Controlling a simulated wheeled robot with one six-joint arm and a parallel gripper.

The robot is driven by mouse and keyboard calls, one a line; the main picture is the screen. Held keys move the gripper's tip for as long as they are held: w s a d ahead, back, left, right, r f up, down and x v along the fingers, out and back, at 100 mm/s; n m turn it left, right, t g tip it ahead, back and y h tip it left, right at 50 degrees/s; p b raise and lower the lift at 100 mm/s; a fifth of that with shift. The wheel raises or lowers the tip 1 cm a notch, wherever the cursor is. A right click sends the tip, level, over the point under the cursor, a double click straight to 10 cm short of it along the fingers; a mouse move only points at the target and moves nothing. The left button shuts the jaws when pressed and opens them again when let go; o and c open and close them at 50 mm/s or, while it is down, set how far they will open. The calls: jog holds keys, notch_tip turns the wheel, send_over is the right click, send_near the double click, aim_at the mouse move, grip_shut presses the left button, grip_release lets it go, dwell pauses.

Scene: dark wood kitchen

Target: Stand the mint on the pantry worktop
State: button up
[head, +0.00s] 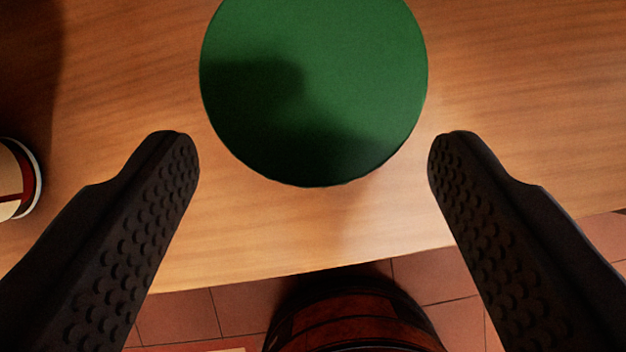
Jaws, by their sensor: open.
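A round green top (320,90) fills the upper middle of the head view, seen from above and cut off by the top edge. It may be the mint, but no label or leaves show. It is over a wooden worktop (520,120); its sides and base are hidden. My gripper (313,150) is open and empty. Its two dark, studded fingers are spread to the left and right of the green thing's near edge, with a gap on both sides. A shadow falls across the green top.
A round container (17,180) with a pale and dark red side is partly in view at the left edge. The worktop's front edge runs across below, with terracotta floor tiles (185,315) beyond. A dark reddish-brown rounded thing (350,318) shows at the bottom middle. Bare wood lies on the right.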

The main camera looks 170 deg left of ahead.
jog(key=v, duration=0.7)
jog(key=shift+s+r, duration=0.25)
jog(key=shift+r, duration=0.1)
jog(key=s+r+n+t, duration=0.1)
jog(key=s+r+t, duration=0.4)
jog(key=s, duration=1)
jog(key=s+d+r+n+t+y, duration=0.1)
jog(key=s+r+t, duration=0.5)
jog(key=s+r, duration=0.6)
jog(key=s, duration=0.4)
jog(key=shift+c, duration=0.5)
